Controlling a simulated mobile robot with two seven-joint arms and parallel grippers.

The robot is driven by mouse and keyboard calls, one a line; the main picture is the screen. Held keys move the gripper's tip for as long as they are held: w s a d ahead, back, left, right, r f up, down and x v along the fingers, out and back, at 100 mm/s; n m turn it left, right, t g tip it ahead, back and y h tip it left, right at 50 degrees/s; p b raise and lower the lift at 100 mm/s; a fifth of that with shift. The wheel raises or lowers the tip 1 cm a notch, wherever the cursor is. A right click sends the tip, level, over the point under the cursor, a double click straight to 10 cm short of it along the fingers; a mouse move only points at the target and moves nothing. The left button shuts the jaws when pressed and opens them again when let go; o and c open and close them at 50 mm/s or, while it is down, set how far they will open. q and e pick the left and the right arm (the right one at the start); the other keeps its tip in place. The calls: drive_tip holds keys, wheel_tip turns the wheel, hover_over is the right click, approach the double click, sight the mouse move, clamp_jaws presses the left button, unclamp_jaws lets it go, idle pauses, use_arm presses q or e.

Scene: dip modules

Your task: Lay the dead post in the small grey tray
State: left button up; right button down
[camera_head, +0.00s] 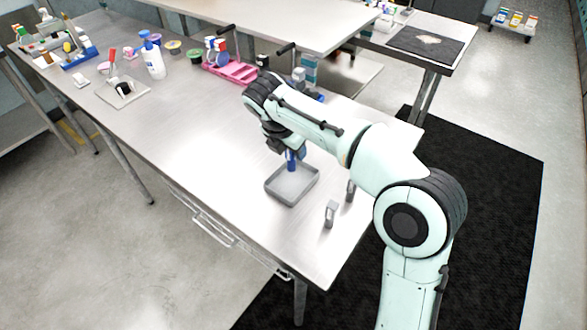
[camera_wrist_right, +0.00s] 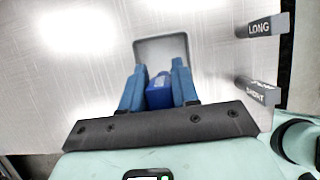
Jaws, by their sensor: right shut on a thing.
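The small grey tray (camera_head: 281,198) lies on the metal table near its front right end; it also shows in the right wrist view (camera_wrist_right: 140,47). My right gripper (camera_head: 291,153) is above the tray's back part, pointing down. In the right wrist view its two blue fingers (camera_wrist_right: 158,88) are closed on a dark blue post (camera_wrist_right: 159,92). The post also shows below the gripper in the head view (camera_head: 292,165). Whether its lower end touches the tray floor I cannot tell. The visible tray floor looks empty. My left gripper is not in view.
Two small grey stands, marked LONG (camera_wrist_right: 262,27) and SHORT (camera_wrist_right: 256,92), stand beside the tray. A pink rack (camera_head: 232,71), a white bottle (camera_head: 153,62) and a blue bin (camera_head: 80,58) are farther back. The table left of the tray is clear.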

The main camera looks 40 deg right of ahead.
sight(294, 165)
drive_tip(key=shift+f+b, duration=0.6)
drive_tip(key=shift+f, duration=2.25)
drive_tip(key=c, duration=0.8)
unclamp_jaws()
drive_tip(key=shift+f, duration=0.15)
drive_tip(key=shift+c, duration=0.2)
drive_tip(key=p+v, duration=0.2)
drive_tip(key=v, duration=1)
drive_tip(key=shift+p, duration=0.35)
